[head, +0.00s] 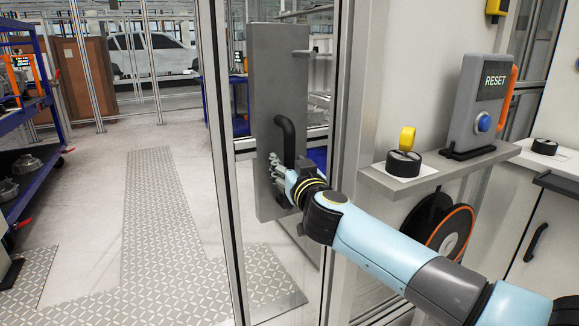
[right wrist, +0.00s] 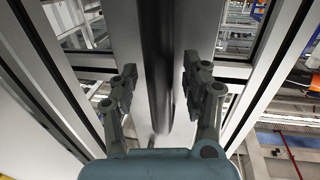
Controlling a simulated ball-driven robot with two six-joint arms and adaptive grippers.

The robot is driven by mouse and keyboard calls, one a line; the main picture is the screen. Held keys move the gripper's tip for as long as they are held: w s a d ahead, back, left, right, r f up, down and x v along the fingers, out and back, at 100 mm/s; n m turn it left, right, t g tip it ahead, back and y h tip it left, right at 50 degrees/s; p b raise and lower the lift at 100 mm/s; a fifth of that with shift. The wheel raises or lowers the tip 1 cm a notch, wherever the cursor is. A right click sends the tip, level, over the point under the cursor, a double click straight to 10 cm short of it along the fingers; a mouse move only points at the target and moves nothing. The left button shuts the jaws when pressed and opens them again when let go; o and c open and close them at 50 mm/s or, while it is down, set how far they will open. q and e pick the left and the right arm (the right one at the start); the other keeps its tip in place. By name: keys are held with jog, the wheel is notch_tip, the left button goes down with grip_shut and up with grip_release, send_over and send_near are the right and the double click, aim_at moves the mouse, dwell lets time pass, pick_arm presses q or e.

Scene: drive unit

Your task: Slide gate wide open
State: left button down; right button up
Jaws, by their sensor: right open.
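The gate (head: 225,160) is a tall framed clear panel with a grey metal plate (head: 268,80) on it. A black vertical bar handle (head: 286,140) is fixed to the plate. My right gripper (head: 275,167) is at the lower part of the handle. In the right wrist view, the handle (right wrist: 160,85) runs between the two open fingers of my right gripper (right wrist: 157,85), with a gap on each side. Neither finger appears closed on it. My left gripper is not in view.
A shelf (head: 425,180) at the right holds a RESET box (head: 482,105) and a yellow-and-black knob (head: 404,155). A post (head: 345,130) stands beside the plate. Blue racks (head: 30,130) stand at the left. The floor (head: 105,190) beyond the gate is clear.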

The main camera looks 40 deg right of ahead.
grip_shut()
dwell(0.4)
